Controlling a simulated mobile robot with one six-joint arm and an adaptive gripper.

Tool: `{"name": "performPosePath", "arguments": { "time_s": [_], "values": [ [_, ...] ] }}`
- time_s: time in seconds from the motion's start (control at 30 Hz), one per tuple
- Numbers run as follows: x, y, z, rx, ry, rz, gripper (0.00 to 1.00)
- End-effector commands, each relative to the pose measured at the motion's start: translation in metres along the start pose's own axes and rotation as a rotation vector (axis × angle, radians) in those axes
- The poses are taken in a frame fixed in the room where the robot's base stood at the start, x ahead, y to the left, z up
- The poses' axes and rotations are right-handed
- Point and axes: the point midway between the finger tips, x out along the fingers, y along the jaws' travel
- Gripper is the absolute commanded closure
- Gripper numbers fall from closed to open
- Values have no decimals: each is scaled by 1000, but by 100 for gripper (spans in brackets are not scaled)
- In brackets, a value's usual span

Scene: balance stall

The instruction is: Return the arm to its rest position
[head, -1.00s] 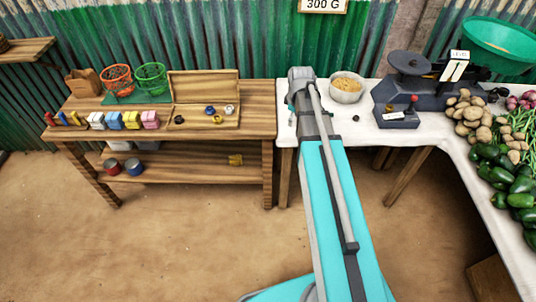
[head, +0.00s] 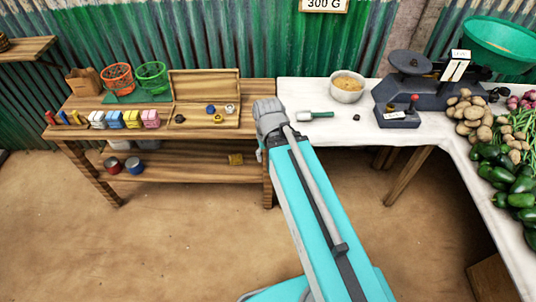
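My arm (head: 312,205), turquoise and grey, reaches from the bottom of the head view up to the gap between the wooden table and the white table. Its grey far end (head: 270,118) is over the right edge of the wooden table. The fingers of my gripper are hidden behind the arm, so I cannot see whether they are open or shut, or whether they hold anything.
The wooden table (head: 245,130) holds baskets, coloured packets and an open wooden box. On the white table (head: 430,132) are a scoop (head: 314,115), a bowl (head: 347,87), a scale (head: 420,90) and vegetables. The floor in front is clear.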

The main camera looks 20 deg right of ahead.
Motion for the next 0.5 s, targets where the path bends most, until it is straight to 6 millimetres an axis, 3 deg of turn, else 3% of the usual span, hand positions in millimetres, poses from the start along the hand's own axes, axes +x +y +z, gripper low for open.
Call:
{"name": "performPosePath", "arguments": {
  "time_s": [0.27, 0.5],
  "values": [
    [-6, 0, 0, -2, 1, 0, 38],
    [-33, 0, 0, -2, 1, 0, 38]
  ]
}}
